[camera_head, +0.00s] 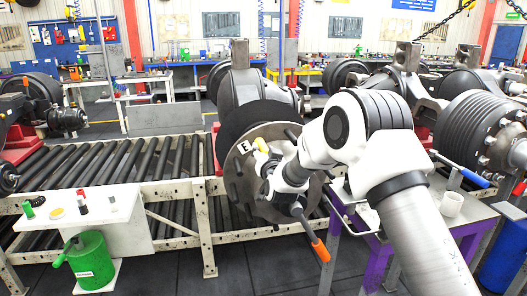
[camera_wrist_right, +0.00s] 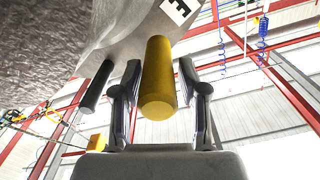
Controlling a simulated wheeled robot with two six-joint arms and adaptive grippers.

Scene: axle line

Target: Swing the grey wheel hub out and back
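The grey wheel hub (camera_head: 239,183) is a large upright disc at the middle of the head view, in front of a dark drum on an axle. It has a white label with an E and a short yellow handle (camera_head: 261,145). My right gripper (camera_head: 264,163) is at the hub's face by the handle, partly hidden by my own arm. In the right wrist view the yellow handle (camera_wrist_right: 159,80) stands between the two fingers of my right gripper (camera_wrist_right: 160,68), with a narrow gap on each side. My left gripper is not in view.
A lever with an orange grip (camera_head: 320,249) hangs below the hub. A roller conveyor (camera_head: 110,165) runs to the left, with a white shelf (camera_head: 105,225) and green can (camera_head: 90,260) in front. A purple-legged table (camera_head: 460,215) and another hub (camera_head: 478,130) are at right.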

